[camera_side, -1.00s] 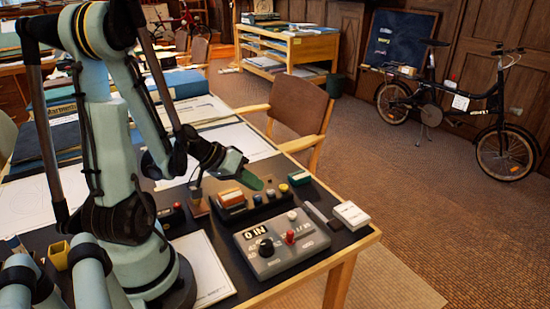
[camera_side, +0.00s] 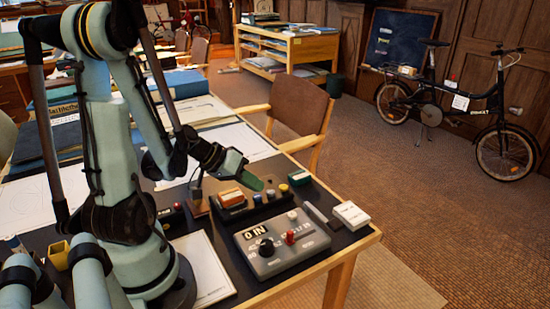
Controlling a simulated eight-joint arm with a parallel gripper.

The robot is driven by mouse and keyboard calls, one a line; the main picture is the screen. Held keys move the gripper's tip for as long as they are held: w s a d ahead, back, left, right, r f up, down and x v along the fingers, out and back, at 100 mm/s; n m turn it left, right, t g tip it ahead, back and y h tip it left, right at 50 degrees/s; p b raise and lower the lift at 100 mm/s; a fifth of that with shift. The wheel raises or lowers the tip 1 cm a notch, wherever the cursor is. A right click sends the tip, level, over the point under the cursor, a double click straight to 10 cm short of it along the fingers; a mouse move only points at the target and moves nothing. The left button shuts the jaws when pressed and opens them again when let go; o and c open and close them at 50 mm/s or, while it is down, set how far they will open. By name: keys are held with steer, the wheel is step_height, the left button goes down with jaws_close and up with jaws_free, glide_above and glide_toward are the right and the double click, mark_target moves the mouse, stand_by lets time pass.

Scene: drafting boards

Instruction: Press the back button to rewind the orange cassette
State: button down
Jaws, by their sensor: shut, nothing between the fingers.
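An orange cassette (camera_side: 230,196) sits on a small dark player-like unit (camera_side: 236,212) on the desk. A row of small round buttons (camera_side: 270,194) lies along this unit's front right, too small to read their labels; I cannot tell which is the back button. My gripper (camera_side: 252,182) is shut and empty, its green tip just right of the cassette and above the buttons. I cannot tell whether the tip touches anything.
A grey control box (camera_side: 282,245) with a red knob and a black dial stands in front. A white-topped box (camera_side: 351,215) is near the desk's right edge. A wooden chair (camera_side: 299,110) stands beyond the desk.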

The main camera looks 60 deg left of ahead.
mark_target(254, 197)
steer(key=shift+r, duration=0.1)
steer(key=shift+r, duration=2.5)
steer(key=shift+d, duration=0.1)
steer(key=w+d+r+m+g+y, duration=0.1)
steer(key=d+r+m, duration=0.3)
steer(key=d, duration=0.9)
steer(key=shift+d+r+m+g+y, duration=0.15)
steer(key=shift+d+m+g+y, duration=0.15)
steer(key=shift+m+y, duration=0.5)
